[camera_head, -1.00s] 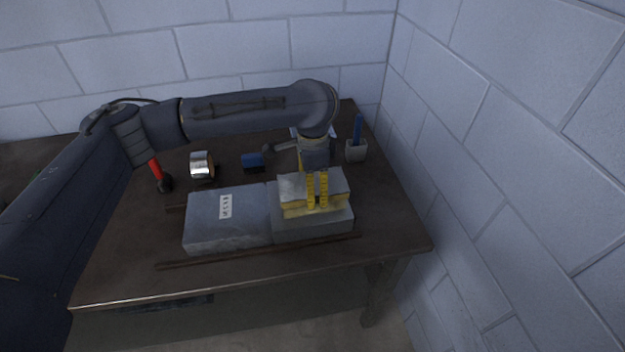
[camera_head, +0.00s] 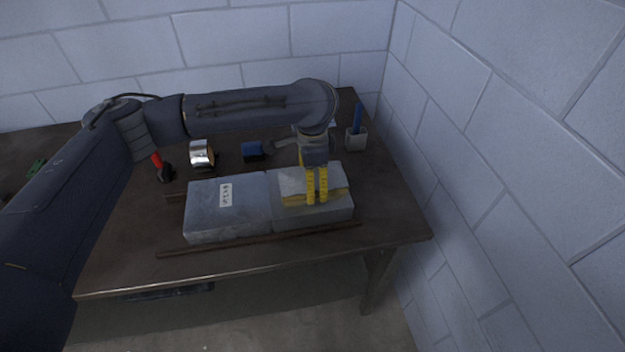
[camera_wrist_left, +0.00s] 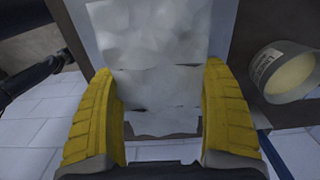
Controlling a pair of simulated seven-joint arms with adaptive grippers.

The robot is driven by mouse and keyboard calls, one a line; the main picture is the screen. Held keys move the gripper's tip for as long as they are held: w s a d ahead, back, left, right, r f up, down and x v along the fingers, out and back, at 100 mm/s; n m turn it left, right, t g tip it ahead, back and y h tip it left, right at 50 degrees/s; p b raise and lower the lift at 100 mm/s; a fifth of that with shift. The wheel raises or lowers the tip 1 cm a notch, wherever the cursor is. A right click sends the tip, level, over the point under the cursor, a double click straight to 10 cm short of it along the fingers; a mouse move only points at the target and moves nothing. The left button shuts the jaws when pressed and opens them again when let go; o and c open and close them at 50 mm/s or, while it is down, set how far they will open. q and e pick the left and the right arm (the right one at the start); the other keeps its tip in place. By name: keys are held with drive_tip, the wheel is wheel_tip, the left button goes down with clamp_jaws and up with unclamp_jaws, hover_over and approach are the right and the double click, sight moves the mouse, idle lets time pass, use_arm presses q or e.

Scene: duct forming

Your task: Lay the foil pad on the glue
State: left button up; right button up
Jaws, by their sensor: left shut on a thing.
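In the left wrist view the crinkled foil pad (camera_wrist_left: 155,50) lies between the two fingers of my left gripper (camera_wrist_left: 163,80). Any glue beneath the pad is hidden. My right gripper is out of view.
A labelled grey section (camera_head: 205,215) lies left of the pad. Wooden strips (camera_head: 270,240) run along front and back. Behind are a silver tape roll (camera_head: 201,154), a blue-ended tool (camera_head: 252,151), a red-handled tool (camera_head: 157,164) and a cup (camera_head: 356,141). A cream-filled pot (camera_wrist_left: 285,75) shows at right.

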use_arm(q)
drive_tip(key=o, duration=1.2)
drive_tip(key=shift+c, duration=0.2)
wheel_tip(320, 180, up, 12)
